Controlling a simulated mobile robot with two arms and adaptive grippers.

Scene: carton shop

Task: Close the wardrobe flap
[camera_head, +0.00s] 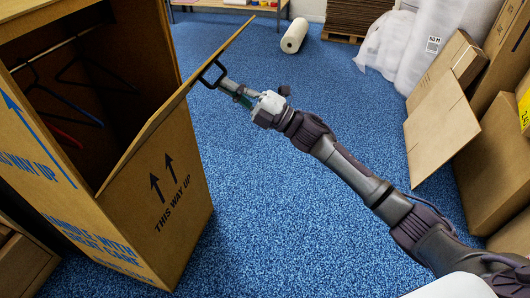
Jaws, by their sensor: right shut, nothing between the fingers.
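The tall brown wardrobe carton (185,215) stands at the left, its upper opening showing a dark inside. Its flap (233,40) sticks out to the upper right, seen nearly edge-on, away from the opening. My right gripper (212,74) is shut and empty. Its dark fingertips are at the outer side of the flap, close to its edge; I cannot tell whether they touch it. My left gripper is not in view.
Several hangers (80,88) hang inside the carton. Flat cartons (440,125) lean at the right, near wrapped rolls (425,45). A white roll (294,36) lies on the blue carpet (300,225), which is clear around my arm.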

